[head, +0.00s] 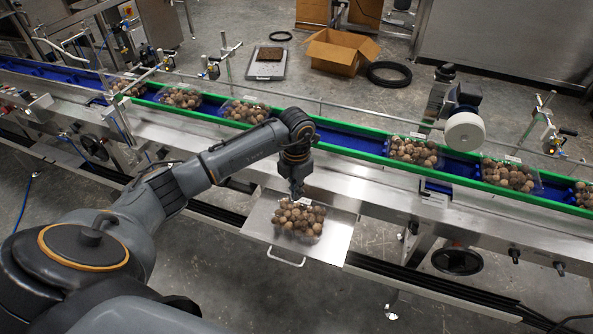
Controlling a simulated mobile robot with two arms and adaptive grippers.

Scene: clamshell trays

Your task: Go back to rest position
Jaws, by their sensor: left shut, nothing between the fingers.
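My left arm reaches in from the left, and its gripper (296,190) points down just above the far edge of a clamshell tray (299,218). The gripper is shut, with nothing seen between its fingers. The tray is filled with brown round items and lies on a metal shelf (338,238) with a handle at the front of the conveyor. Whether the fingertips touch the tray is hard to tell. My right gripper is not in view.
A conveyor with a blue belt and green rails (352,151) runs across behind the shelf. It carries several filled clamshell trays (413,151). A white roller unit (464,132) stands over the belt at right. A cardboard box (342,51) lies on the floor behind.

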